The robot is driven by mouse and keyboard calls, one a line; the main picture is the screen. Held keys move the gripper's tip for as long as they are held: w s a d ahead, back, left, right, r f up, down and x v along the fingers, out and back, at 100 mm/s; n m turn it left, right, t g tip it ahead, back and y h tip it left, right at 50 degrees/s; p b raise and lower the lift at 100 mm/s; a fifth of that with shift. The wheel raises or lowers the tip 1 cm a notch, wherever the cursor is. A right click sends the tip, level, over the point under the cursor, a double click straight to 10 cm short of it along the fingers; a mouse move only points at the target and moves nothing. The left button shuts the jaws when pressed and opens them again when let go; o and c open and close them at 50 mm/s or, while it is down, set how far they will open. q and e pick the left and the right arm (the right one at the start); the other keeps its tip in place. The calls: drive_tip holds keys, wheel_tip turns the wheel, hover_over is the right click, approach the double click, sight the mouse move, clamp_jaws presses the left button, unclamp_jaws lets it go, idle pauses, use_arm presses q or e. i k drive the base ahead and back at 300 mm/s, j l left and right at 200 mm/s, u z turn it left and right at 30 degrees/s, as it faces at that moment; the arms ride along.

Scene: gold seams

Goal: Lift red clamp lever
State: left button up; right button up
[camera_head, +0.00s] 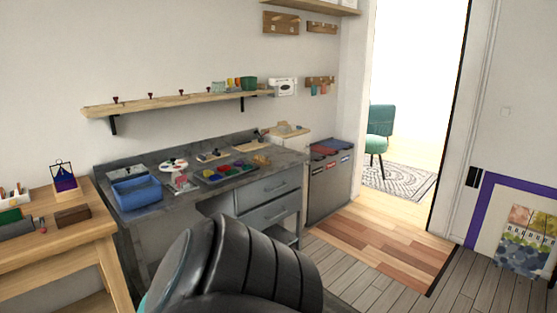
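I cannot pick out a red clamp lever for certain. Several small dark red pegs (150,96) stand along the wooden wall shelf (185,101). Neither of my grippers is in view.
A large black ribbed shape (240,265) fills the bottom middle and hides part of the desk front. A blue tray (137,193) and a colourful tray (222,172) sit on the desk. A wooden table (50,250) stands at left. Open floor (390,245) lies at right.

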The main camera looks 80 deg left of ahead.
sight(44, 230)
drive_tip(key=u, duration=3.95)
